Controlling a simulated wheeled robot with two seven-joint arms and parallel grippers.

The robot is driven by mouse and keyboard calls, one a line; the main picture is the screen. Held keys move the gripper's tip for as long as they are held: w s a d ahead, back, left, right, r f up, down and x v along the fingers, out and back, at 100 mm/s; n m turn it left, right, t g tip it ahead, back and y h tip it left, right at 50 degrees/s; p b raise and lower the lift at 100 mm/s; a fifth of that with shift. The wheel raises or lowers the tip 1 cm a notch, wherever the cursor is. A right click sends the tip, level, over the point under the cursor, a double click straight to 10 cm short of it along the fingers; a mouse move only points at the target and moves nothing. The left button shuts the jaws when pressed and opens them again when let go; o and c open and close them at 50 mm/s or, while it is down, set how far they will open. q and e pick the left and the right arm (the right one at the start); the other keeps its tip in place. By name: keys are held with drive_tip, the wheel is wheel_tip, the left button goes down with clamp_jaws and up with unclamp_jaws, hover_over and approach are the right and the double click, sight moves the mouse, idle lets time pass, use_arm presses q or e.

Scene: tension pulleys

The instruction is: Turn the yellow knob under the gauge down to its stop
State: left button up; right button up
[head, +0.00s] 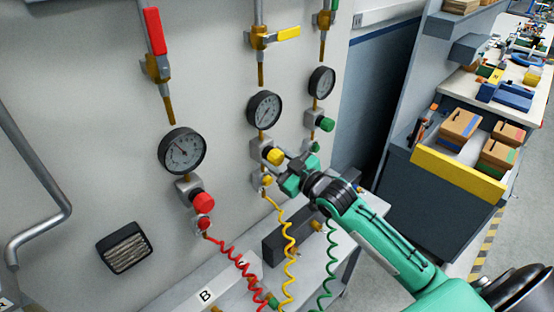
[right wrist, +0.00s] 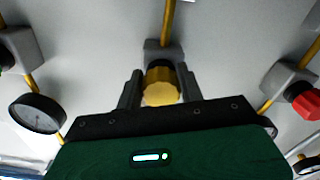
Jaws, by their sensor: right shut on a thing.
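The yellow knob (head: 274,156) sits on a grey regulator block (head: 257,150) below the middle round gauge (head: 264,109) on the pale wall panel. My right gripper (head: 281,162) reaches it from the right. In the right wrist view, the ribbed yellow knob (right wrist: 161,86) stands between the two dark fingers of my right gripper (right wrist: 160,90), which is shut on it. The gauge's needle is too small to read surely. My left gripper is in neither view.
A red knob (head: 203,202) with its gauge (head: 182,151) is to the left, a green knob (head: 326,124) with its gauge (head: 321,82) to the right. Red, yellow (head: 284,225) and green coiled hoses hang below. A workbench with cardboard boxes (head: 460,126) stands at the right.

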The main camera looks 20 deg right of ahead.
drive_tip(key=n, duration=0.4)
drive_tip(key=shift+d+r, duration=0.1)
drive_tip(key=shift+d, duration=0.05)
drive_tip(key=n, duration=1)
drive_tip(key=shift+d+r, duration=0.1)
drive_tip(key=shift+r, duration=0.1)
drive_tip(key=shift+n, duration=0.3)
drive_tip(key=o, duration=1)
drive_tip(key=shift+w, duration=0.1)
